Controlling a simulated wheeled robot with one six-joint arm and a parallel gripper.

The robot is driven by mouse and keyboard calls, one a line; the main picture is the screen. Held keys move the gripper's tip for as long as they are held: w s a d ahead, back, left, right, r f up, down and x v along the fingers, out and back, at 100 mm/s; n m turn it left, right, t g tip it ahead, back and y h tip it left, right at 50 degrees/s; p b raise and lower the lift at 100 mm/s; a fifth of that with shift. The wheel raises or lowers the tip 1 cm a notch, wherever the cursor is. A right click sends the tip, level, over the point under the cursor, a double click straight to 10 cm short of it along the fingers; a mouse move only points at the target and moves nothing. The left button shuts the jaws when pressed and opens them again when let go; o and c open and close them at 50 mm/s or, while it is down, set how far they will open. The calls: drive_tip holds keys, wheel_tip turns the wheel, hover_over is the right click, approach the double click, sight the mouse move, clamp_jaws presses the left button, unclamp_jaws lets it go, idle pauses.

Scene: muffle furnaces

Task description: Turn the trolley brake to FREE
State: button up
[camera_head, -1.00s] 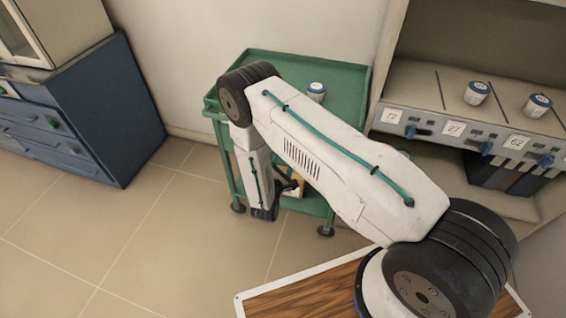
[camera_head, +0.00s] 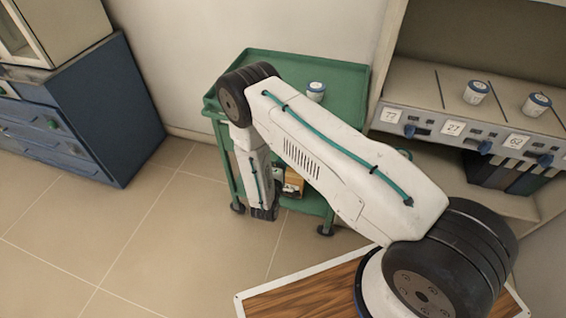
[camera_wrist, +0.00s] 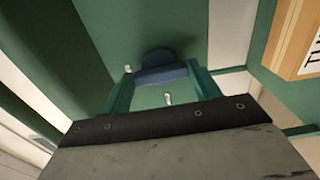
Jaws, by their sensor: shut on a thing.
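The green trolley (camera_head: 262,59) stands against the wall, partly hidden behind my arm in the head view. In the wrist view, a blue knob (camera_wrist: 160,70), apparently the brake knob, sits in front of a pale green surface of the trolley. My gripper (camera_wrist: 163,82) has its two teal fingers on either side of the knob and is shut on it. A small white mark (camera_wrist: 168,97) shows just below the knob. No FREE lettering is readable. The fingertips are hidden in the head view.
A tan box (camera_wrist: 290,45) with a cut-off label is close on the right in the wrist view. A lidded jar (camera_head: 315,92) stands on the trolley top. The floor (camera_head: 130,235) between is clear.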

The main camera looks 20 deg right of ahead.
idle(0.4)
drive_tip(key=o, duration=1)
drive_tip(key=shift+v, duration=3.95)
